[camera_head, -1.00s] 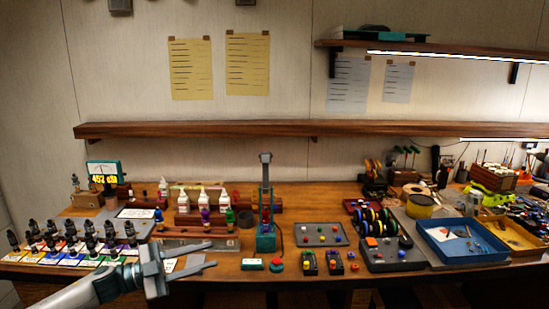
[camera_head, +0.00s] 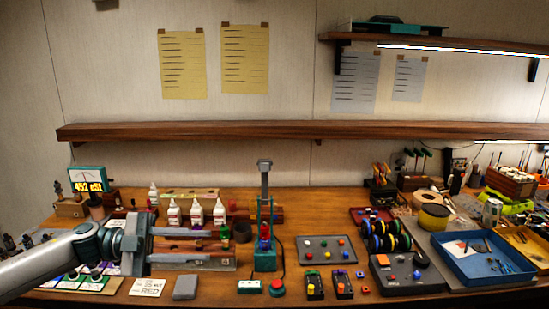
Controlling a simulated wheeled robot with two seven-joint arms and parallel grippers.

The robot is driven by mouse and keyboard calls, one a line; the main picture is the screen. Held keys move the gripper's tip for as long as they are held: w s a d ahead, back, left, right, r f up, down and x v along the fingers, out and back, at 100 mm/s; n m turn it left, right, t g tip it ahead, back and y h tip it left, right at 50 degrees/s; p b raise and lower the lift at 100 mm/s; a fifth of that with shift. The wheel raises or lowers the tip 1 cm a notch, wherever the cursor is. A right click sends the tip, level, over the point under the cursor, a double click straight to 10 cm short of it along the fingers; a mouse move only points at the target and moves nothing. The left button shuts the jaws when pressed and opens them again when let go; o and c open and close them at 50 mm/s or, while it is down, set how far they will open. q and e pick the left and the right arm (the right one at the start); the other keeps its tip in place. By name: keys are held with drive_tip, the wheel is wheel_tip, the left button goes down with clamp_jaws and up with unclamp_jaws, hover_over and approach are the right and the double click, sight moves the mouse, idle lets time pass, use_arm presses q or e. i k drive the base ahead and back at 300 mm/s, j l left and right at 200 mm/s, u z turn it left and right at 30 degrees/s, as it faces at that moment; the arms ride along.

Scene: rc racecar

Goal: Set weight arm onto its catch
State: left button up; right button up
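A teal stand (camera_head: 265,259) is on the bench near the middle. A grey upright arm with a block-shaped head (camera_head: 264,180) rises from it, which looks like the weight arm; it stands near vertical. A red part sits low inside the stand. I cannot make out the catch. My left gripper (camera_head: 211,247) reaches in from the left, fingers pointing right toward the stand. Its two fingers are apart and nothing is seen held between them. It is left of the stand with a gap between. My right gripper is not in view.
White bottles (camera_head: 196,212) stand behind my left gripper. A grey block (camera_head: 185,287) and a red button (camera_head: 277,287) are at the front. A grey tray of coloured knobs (camera_head: 327,249) is right of the stand. A blue tray (camera_head: 480,262) is farther right.

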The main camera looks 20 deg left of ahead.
sight(264, 165)
drive_tip(key=i+j, duration=0.2)
drive_tip(key=i, duration=0.3)
drive_tip(key=i+j, duration=0.2)
drive_tip(key=i, duration=0.3)
drive_tip(key=i+j, duration=0.25)
drive_tip(key=i, duration=0.25)
